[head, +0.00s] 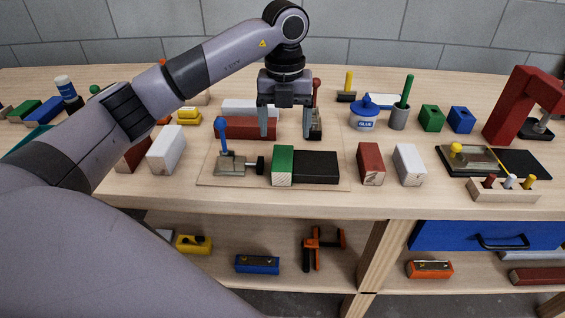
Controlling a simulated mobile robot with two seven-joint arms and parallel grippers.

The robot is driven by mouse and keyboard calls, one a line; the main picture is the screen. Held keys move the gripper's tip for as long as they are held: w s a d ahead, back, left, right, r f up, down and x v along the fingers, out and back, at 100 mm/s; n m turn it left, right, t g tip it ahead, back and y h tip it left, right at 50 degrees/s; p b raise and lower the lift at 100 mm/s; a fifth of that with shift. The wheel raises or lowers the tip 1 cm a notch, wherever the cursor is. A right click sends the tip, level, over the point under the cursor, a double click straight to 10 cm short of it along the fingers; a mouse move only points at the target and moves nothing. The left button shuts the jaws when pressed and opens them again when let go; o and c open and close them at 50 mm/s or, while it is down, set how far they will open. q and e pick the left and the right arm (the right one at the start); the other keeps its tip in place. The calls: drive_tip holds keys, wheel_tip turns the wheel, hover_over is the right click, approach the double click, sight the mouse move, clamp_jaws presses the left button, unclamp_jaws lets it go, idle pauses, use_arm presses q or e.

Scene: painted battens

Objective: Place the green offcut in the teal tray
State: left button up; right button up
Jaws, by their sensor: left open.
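The green offcut (283,165), with a bare wood end, lies on a thin wooden board (215,180) on the bench. It sits against the left end of a black block (317,167), with a blue-handled clamp (229,160) to its left. My left gripper (286,134) is open and empty, pointing down above and behind the green offcut. A red batten and a white one show behind its fingers. The teal tray (22,141) is at the far left, mostly hidden behind my left arm. My right gripper is not in view.
White (166,150) and red blocks stand left of the board; red (370,163) and white (409,164) blocks stand to its right. A glue pot (364,113), a grey cup (399,117) and a red arch (520,103) stand further right. The bench's front strip is clear.

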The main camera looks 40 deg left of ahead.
sight(282, 157)
use_arm(q)
drive_tip(key=f, duration=0.4)
drive_tip(key=f+p, duration=0.1)
drive_tip(key=f, duration=0.2)
drive_tip(key=shift+s, duration=0.35)
drive_tip(key=shift+r, duration=0.1)
drive_tip(key=c, duration=1.3)
